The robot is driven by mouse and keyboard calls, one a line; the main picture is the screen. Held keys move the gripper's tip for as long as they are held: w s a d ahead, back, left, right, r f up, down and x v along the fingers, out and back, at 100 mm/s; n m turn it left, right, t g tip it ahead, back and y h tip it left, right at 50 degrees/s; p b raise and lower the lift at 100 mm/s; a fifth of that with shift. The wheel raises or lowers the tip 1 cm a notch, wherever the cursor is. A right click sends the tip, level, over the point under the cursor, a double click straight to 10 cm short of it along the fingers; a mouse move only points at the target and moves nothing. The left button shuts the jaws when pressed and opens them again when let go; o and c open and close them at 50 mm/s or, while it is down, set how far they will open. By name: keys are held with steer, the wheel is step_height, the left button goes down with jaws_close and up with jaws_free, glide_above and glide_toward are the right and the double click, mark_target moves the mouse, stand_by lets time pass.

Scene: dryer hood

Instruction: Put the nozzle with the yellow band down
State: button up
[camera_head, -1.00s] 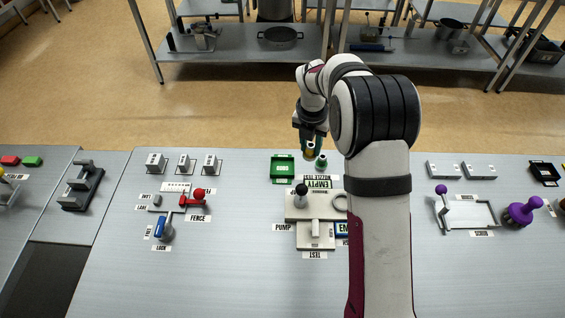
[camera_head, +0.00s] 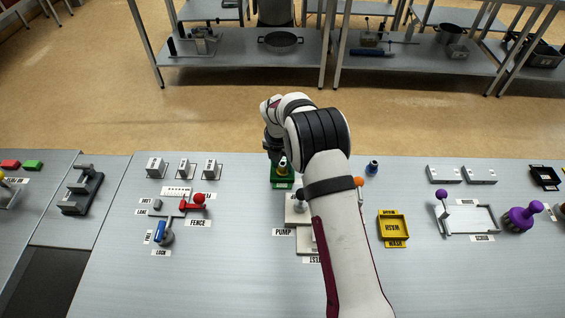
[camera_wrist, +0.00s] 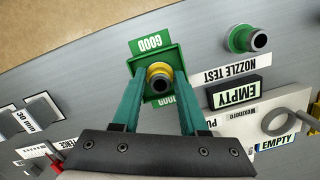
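The nozzle with the yellow band (camera_wrist: 158,77) is between the green fingertips of my gripper (camera_wrist: 158,82), which are shut on it. In the head view, the yellow band (camera_head: 283,166) shows just below my gripper (camera_head: 279,160). The nozzle is over or inside the green tray (camera_wrist: 174,58) labelled GOOD; I cannot tell whether it touches the tray floor. The green tray's front part (camera_head: 282,182) shows in the head view, its back hidden by the gripper.
A blue nozzle (camera_head: 372,168) and a yellow WASH tray (camera_head: 393,229) are right of my arm. Small grey blocks (camera_head: 184,166) stand left of the green tray. The test stand (camera_head: 302,213) is partly hidden.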

mark_target(280, 175)
steer(key=s+d+r+m, duration=0.2)
steer(key=s+r+m, duration=0.2)
steer(key=r, duration=0.5)
steer(key=s+d+r+m, duration=0.1)
steer(key=s+r+m, duration=0.3)
steer(key=r, duration=0.5)
steer(key=s+d+r+m+g+y, duration=0.1)
steer(key=s+d+m, duration=0.1)
steer(key=s+m, duration=1.2)
steer(key=s+d+r+m+y, duration=0.1)
steer(key=s+d+m, duration=0.2)
steer(key=s+m, duration=1.2)
steer(key=shift+s+g, duration=0.4)
steer(key=shift+s, duration=0.7)
steer(key=shift+r, duration=0.1)
